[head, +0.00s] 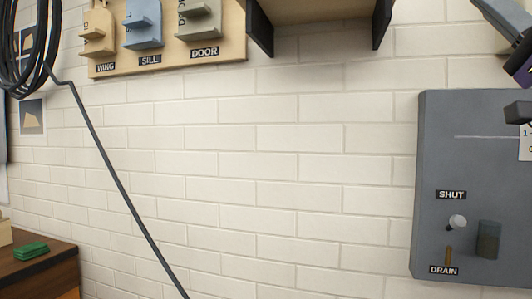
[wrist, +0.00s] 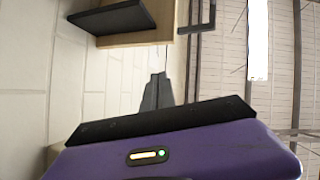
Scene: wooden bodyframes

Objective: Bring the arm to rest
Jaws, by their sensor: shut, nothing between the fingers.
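My gripper (wrist: 157,78) shows in the wrist view, with its dark fingers together and nothing held between them. Its purple body with a small yellow and green light fills the bottom of that view. The fingers point up the picture, past the whitish brick wall on the left and toward a wooden shelf above. In the head view, part of my arm, grey and purple, enters at the upper right corner. My fingertips cannot be made out there.
A grey panel (head: 436,140) with SHUT and DRAIN labels is at the right on the brick wall (head: 270,165). A wooden board (head: 165,63) with labelled shapes and a shelf (head: 318,10) are above.

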